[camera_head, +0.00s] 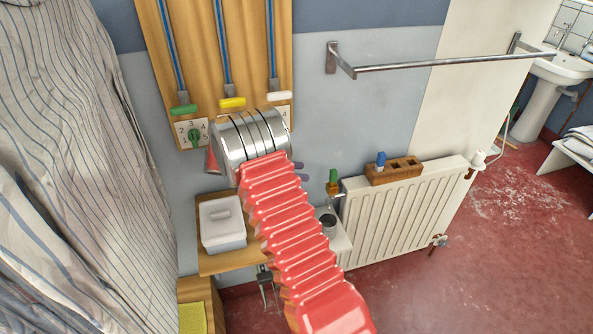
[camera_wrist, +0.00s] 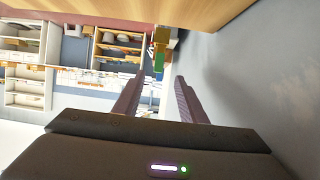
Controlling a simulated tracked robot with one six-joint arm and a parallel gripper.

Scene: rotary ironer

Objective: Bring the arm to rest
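My gripper (camera_wrist: 159,76) shows in the wrist view as two dark purple fingers standing apart, with nothing between them. In the head view my red ribbed arm reaches up from the bottom to a shiny metal joint in front of the wooden board. The arm hides most of my gripper there; only small purple finger parts (camera_head: 300,171) show to the right of the joint. No object is seen in its grip.
A wooden board (camera_head: 218,60) with blue rods and coloured handles hangs behind the arm. A white lidded box (camera_head: 222,224) sits below left. Striped cloth (camera_head: 70,150) hangs at left. A radiator (camera_head: 405,210) and metal rail (camera_head: 440,64) are at right.

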